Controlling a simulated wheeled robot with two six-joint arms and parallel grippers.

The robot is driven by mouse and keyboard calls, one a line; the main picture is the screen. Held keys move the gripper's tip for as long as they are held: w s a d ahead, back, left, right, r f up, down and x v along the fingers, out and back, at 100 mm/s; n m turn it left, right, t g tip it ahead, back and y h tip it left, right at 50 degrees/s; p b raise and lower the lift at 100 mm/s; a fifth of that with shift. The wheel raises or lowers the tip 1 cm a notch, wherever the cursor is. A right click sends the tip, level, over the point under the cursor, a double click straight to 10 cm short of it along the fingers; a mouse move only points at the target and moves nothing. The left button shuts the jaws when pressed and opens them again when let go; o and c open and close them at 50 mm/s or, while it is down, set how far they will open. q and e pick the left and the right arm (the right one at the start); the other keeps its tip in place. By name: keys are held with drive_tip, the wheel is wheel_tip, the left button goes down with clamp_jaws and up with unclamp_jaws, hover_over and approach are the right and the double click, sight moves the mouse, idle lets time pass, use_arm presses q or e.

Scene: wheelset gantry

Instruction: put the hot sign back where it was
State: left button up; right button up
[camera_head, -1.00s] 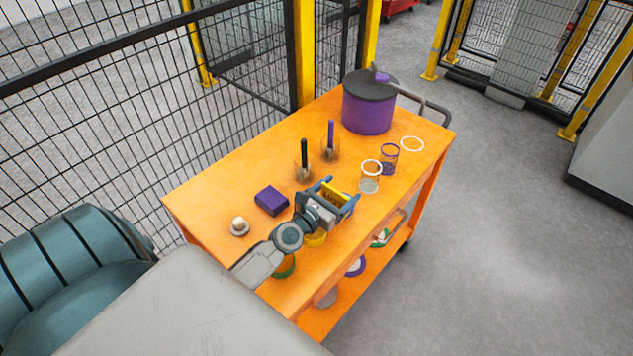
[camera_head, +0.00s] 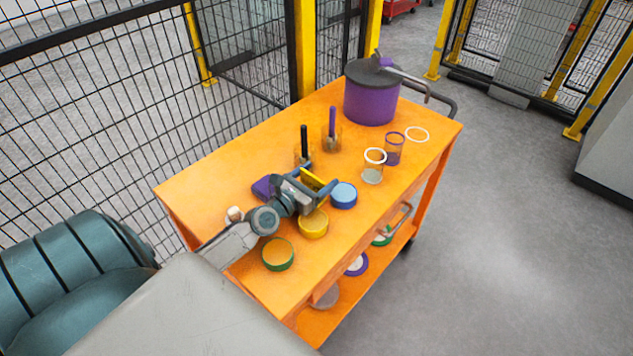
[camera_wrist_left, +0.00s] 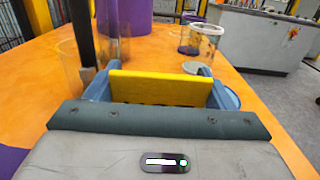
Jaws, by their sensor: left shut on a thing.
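My left gripper (camera_head: 311,184) is shut on the hot sign (camera_head: 315,179), a small yellow plate, above the orange cart top. In the left wrist view the sign (camera_wrist_left: 160,88) spans upright between the two blue-grey fingers, its plain yellow back facing the camera. Any lettering on it is hidden from here. The gripper is beside the purple block (camera_head: 262,187), which it partly covers, and near the clear cup with a black-handled tool (camera_head: 304,140). My right gripper is not in view.
The orange cart top (camera_head: 225,155) holds a purple pot (camera_head: 371,97), a clear cup with a purple-handled tool (camera_head: 332,123), two ringed glasses, a white ring (camera_head: 417,134), and blue (camera_head: 344,195), yellow (camera_head: 313,225) and green-rimmed (camera_head: 278,254) round containers. Wire fencing stands behind.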

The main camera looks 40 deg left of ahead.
use_arm(q)
drive_tip(key=o, duration=0.7)
